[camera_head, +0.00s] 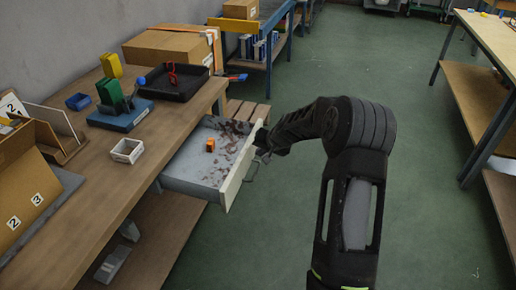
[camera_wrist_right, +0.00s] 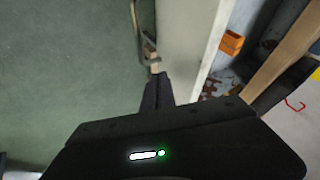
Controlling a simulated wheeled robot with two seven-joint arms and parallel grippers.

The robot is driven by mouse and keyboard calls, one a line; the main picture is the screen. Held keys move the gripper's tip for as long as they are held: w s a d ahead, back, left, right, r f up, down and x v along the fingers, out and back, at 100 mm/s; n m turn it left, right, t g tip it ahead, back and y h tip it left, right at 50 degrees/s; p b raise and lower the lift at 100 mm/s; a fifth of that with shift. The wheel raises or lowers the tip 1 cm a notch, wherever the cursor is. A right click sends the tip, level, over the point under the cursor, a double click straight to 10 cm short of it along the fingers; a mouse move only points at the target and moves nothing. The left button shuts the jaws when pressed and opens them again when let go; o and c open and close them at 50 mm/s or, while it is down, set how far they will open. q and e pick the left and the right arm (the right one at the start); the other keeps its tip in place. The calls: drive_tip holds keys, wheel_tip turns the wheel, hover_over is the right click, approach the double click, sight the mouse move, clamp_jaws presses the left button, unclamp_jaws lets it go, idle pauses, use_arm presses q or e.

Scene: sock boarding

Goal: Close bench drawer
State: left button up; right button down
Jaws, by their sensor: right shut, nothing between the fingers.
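The bench drawer (camera_head: 240,168) stands pulled out from the wooden workbench (camera_head: 85,200). Its pale front panel also shows in the right wrist view (camera_wrist_right: 185,40). A thin metal handle (camera_head: 252,173) sits on the outer face and also shows in the right wrist view (camera_wrist_right: 139,38). My right gripper (camera_head: 261,143) is shut and empty at the outer side of the front panel, near the handle. Its fingers (camera_wrist_right: 157,88) are close to the panel; whether they touch it I cannot tell. My left gripper is not in view.
An orange block (camera_head: 210,145) and brown scraps lie inside the drawer. A black tray (camera_head: 178,86), a blue box (camera_head: 120,117) and a small white box (camera_head: 127,151) stand on the bench. Green floor (camera_head: 430,190) is clear to the right.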

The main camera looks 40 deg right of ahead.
drive_tip(key=shift+w+a, duration=0.3)
drive_tip(key=shift+w, duration=0.15)
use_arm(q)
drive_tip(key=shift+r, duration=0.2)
